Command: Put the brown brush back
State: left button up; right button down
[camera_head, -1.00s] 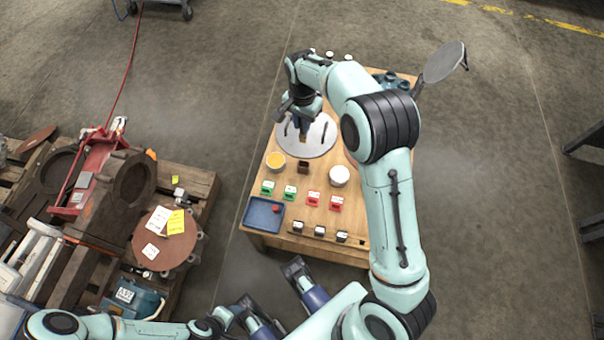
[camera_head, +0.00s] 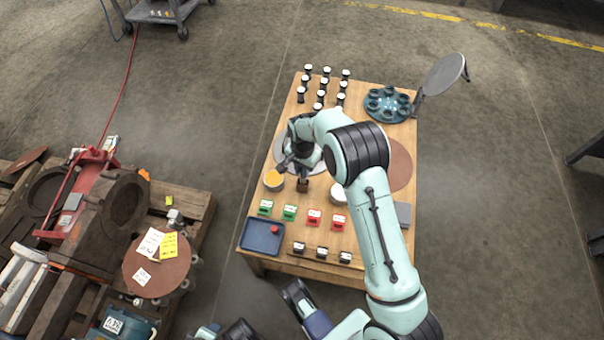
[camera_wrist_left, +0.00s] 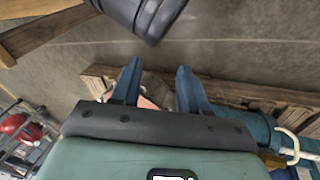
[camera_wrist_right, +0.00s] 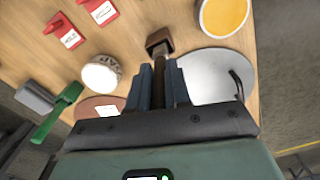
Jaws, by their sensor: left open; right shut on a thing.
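My right gripper (camera_head: 302,172) is low over the table, shut on the brown brush. In the right wrist view, the brush's dark brown shaft (camera_wrist_right: 159,78) shows between the fingers (camera_wrist_right: 159,70). My left gripper (camera_wrist_left: 157,70) is open and empty, away from the table.
A yellow-filled bowl (camera_head: 273,181) and a white round tub (camera_head: 338,192) flank the block. A grey disc (camera_wrist_right: 215,78) lies close by.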

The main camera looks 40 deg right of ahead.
pick_arm(q)
jog(key=shift+w+a+f, duration=0.35)
jog(key=shift+w, duration=0.3)
pick_arm(e)
jog(key=shift+f, duration=1.45)
pick_arm(q)
jog(key=shift+f+b, duration=0.1)
jog(key=shift+b, duration=0.25)
pick_arm(e)
jog(key=shift+f, duration=0.1)
jog(key=c, duration=1.1)
grip_release()
pick_arm(q)
jog(key=shift+s, duration=0.1)
jog(key=s+d+r+g+p, duration=0.1)
jog(key=s+d+r+p, duration=0.1)
jog(key=s+r+p, duration=0.1)
jog(key=shift+s+d+r+h, duration=0.15)
jog(key=shift+s+d+h, duration=0.15)
jog(key=shift+s, duration=0.45)
pick_arm(e)
notch_tip(320, 180, up, 12)
jog(key=shift+r, duration=0.15)
pick_arm(q)
jog(key=shift+a, duration=0.1)
